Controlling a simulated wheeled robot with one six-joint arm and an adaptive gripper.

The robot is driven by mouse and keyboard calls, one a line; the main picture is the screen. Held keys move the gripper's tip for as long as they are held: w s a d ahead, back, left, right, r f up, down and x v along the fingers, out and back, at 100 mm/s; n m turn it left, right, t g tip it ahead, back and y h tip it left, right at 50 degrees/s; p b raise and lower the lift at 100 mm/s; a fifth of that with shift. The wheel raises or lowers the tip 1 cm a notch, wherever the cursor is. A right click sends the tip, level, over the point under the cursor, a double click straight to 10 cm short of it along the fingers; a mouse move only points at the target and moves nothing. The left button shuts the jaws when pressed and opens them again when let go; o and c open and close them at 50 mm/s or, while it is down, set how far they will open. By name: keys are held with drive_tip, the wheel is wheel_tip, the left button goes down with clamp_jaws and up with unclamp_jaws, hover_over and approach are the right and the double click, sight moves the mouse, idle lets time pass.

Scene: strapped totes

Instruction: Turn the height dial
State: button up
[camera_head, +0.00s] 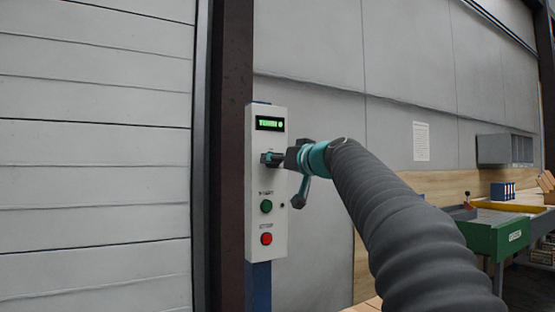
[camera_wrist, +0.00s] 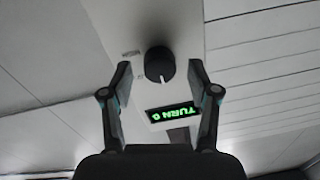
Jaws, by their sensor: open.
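The height dial (camera_wrist: 159,65) is a round black knob with a pale pointer mark, on the white control box (camera_head: 282,225). My gripper (camera_wrist: 160,76) is open in the wrist view, with one finger on each side of the dial and visible gaps between. Nothing is held. In the head view my gripper (camera_head: 277,159) is at the face of the box, below its display, and it hides the dial. The green-lit display (camera_head: 270,123) shows upside down in the wrist view (camera_wrist: 173,114) and appears to read "TURN 0".
A green button (camera_head: 266,206) and a red button (camera_head: 266,239) sit below the dial on the box. The box is on a blue post (camera_head: 259,287) beside a dark column (camera_head: 230,150). A green-fronted bench (camera_head: 497,237) stands at the right.

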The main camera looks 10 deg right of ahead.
drive_tip(key=shift+c, duration=0.2)
clamp_jaws()
drive_tip(key=m, duration=1.1)
drive_tip(key=shift+f+m+t, duration=0.1)
drive_tip(key=shift+m+t, duration=0.2)
drive_tip(key=shift+m, duration=0.4)
idle(0.3)
